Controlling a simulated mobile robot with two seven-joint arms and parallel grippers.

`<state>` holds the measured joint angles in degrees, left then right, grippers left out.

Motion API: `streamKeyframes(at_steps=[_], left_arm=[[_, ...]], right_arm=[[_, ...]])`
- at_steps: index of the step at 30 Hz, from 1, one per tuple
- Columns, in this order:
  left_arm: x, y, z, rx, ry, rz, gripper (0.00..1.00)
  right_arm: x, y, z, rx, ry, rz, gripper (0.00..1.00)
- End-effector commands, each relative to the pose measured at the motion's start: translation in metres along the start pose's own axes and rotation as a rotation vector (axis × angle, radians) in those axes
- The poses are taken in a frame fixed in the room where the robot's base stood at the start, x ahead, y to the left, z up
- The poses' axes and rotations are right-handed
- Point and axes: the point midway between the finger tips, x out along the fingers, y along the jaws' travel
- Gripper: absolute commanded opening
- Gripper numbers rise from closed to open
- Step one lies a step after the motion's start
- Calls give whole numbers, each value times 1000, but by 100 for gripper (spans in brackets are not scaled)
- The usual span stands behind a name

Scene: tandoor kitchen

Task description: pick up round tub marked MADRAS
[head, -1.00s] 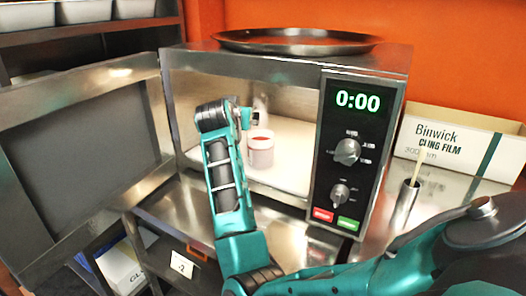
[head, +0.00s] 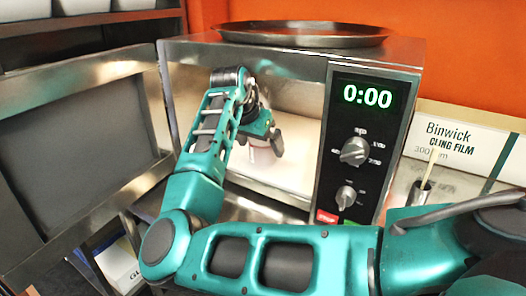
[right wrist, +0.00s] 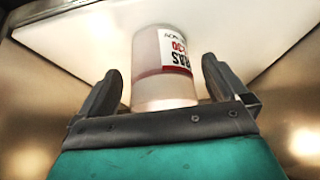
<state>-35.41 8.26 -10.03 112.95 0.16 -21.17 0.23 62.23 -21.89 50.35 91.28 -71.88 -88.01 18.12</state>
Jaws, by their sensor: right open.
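The round tub (right wrist: 160,55) is pale and translucent with reddish contents and a white label showing the letters "RAS". It stands inside the open microwave, and in the head view only part of the tub (head: 263,158) shows below my gripper. My right gripper (head: 274,140) reaches into the microwave with its jaws open. In the right wrist view one finger is on each side of the tub, with a visible gap at both sides. The tub's far side is hidden. My left gripper is not in view.
The microwave (head: 300,66) has its door (head: 75,150) swung open to the left and its control panel on the right. A round metal pan (head: 300,33) lies on top. A cling film box (head: 455,140) stands at the right. The cavity walls are close around my right gripper.

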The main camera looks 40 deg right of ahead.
Motion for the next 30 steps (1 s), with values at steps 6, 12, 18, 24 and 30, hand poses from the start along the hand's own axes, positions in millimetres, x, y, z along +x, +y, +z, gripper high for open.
streamKeyframes(at_steps=[6,12,18,24,30], left_arm=[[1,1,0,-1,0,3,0],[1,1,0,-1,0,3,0],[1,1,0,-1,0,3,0],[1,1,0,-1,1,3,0],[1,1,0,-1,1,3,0]], right_arm=[[19,0,0,0,1,-1,100],[19,0,0,0,2,-1,99],[18,0,0,0,2,-1,80],[18,0,0,0,2,-1,61],[18,0,0,1,2,-1,42]])
